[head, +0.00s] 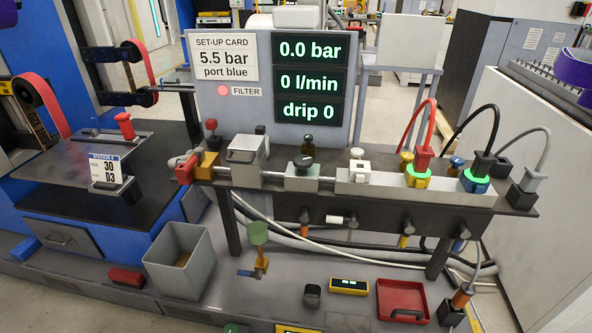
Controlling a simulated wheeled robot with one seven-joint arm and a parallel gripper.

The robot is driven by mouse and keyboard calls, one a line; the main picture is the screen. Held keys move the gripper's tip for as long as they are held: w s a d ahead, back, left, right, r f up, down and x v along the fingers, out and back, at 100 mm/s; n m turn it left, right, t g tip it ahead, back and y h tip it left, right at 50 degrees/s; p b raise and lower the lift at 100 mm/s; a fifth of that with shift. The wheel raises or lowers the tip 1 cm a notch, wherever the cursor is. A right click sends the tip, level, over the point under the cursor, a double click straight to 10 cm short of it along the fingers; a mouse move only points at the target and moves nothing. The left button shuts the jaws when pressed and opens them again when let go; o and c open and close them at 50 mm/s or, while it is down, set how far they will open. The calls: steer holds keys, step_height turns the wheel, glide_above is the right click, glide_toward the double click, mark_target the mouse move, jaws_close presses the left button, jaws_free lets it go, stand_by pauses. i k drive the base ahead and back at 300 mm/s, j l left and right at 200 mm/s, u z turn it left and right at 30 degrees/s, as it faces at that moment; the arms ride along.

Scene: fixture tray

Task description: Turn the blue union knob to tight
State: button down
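A blue union knob (474,184) sits near the right end of the fixture bench (507,205). I cannot tell from this view how tight the knob is. A smaller blue part (457,162) stands just behind. My gripper is not in this view.
The display panel (357,80) reads 0.0 bar, 0 l/min, drip 0; its card (223,58) reads 5.5 bar, port blue. A grey plug (528,180) stands close right of the blue knob. A grey bin (203,262) and red tray (380,300) are below.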

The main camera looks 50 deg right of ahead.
mark_target(457, 162)
steer(key=z, duration=0.4)
steer(key=j+z, duration=0.15)
steer(key=z, duration=0.3)
steer(key=i+j+z, duration=0.1)
steer(key=z, duration=0.3)
steer(key=j+z, duration=0.1)
steer(key=z, duration=0.75)
steer(key=j+z, duration=0.15)
steer(key=z, duration=0.25)
